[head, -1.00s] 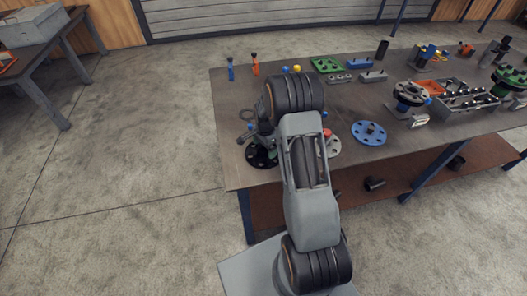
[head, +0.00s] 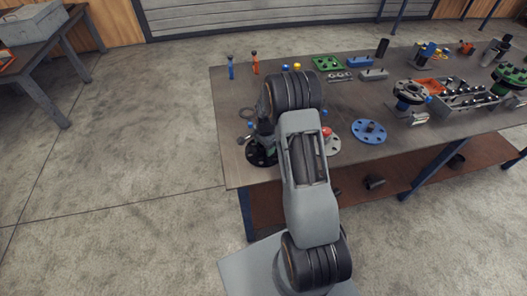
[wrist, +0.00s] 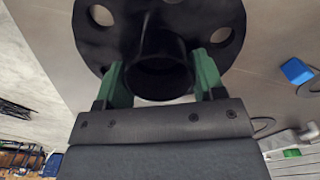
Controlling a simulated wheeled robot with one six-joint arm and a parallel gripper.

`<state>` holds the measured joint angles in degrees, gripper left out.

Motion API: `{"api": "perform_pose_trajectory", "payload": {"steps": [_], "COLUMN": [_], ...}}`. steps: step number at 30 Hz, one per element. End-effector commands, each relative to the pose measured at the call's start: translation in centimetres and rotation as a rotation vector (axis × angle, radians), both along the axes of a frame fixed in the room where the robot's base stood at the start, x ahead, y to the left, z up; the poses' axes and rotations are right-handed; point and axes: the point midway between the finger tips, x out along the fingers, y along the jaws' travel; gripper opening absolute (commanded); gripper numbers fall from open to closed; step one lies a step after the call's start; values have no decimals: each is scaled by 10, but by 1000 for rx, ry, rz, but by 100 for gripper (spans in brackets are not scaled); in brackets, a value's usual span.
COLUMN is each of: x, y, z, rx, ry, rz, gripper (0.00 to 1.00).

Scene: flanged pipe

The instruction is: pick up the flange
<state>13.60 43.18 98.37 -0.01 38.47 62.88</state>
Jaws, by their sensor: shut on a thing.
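A black flange (wrist: 120,35) with round bolt holes and a raised central hub fills the top of the wrist view. My gripper (wrist: 160,78) has its two green fingers on either side of the hub, shut on it. In the head view the black flange (head: 261,157) shows at the near left part of the table, partly hidden by my arm. I cannot tell whether it touches the tabletop.
The workbench (head: 230,95) carries a blue flange (head: 369,132) right of my arm and a green plate (head: 327,63) farther back. A red-topped part (head: 327,132) stands close beside my arm. Blue (head: 231,68) and orange (head: 254,64) tools stand at the back left. Fittings crowd the right.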

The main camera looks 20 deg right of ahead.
Motion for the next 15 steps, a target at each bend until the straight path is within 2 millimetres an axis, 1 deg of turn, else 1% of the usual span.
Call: {"api": "perform_pose_trajectory", "payload": {"steps": [1,4,11,15], "x": [0,0,1,1], "y": [0,0,0,0], "z": [0,0,1,6], "rx": [0,0,0,-1], "ry": [-1,-1,-3,-5], "rz": [0,0,0,0], "gripper": [30,21,21,21]}}
